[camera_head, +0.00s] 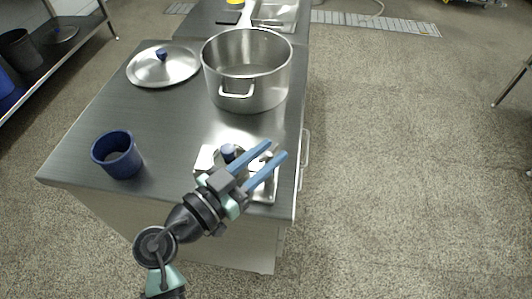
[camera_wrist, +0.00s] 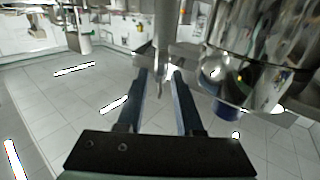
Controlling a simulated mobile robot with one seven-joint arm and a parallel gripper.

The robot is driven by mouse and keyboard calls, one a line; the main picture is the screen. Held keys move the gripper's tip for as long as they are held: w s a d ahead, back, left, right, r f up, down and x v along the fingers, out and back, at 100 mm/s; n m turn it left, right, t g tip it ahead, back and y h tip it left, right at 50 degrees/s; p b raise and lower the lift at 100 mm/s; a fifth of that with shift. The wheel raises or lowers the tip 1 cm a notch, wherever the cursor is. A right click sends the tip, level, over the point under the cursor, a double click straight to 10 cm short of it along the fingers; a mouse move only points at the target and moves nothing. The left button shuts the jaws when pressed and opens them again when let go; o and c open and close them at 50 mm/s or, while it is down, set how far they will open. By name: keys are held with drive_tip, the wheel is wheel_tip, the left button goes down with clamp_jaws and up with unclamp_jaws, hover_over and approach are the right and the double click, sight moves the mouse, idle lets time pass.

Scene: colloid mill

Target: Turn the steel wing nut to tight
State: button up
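My gripper (camera_head: 277,149) reaches over the front right of the steel table. Its two blue fingers are parted, and it also shows in the wrist view (camera_wrist: 160,73). A small steel machine with a blue knob (camera_head: 229,152) stands just left of the fingers and is partly hidden by them. In the wrist view, a narrow upright steel piece (camera_wrist: 163,35) stands between and beyond the fingertips, with no clear contact. I cannot tell whether it is the wing nut. A large shiny steel body (camera_wrist: 262,50) is close to the right finger.
On the steel table (camera_head: 165,125) are a blue cup (camera_head: 117,155), a large pot (camera_head: 248,75) and a lid (camera_head: 163,67). A steel tray (camera_head: 265,192) lies under the fingers near the table's right edge. Open floor (camera_head: 410,140) lies to the right.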

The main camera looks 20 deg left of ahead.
clamp_jaws()
drive_tip(key=shift+f, duration=0.1)
drive_tip(key=h+b, duration=0.1)
drive_tip(key=m+b, duration=0.1)
drive_tip(key=b, duration=0.1)
drive_tip(key=shift+a+f+g+h, duration=0.2)
drive_tip(key=shift+g+h, duration=0.1)
drive_tip(key=shift+h, duration=0.1)
drive_tip(key=m+g+h+b, duration=0.2)
drive_tip(key=m+h+b, duration=0.1)
drive_tip(key=h+b, duration=0.1)
drive_tip(key=shift+w+g, duration=0.1)
drive_tip(key=shift+g, duration=0.2)
drive_tip(key=shift+r+m+g+h+b, duration=0.15)
drive_tip(key=shift+m+g+h+b, duration=0.4)
drive_tip(key=shift+b, duration=0.2)
drive_tip(key=shift+d+r+m+g+h, duration=0.2)
drive_tip(key=shift+r+m+g+h, duration=0.1)
drive_tip(key=shift+m+g+h, duration=0.05)
drive_tip(key=shift+d, duration=0.1)
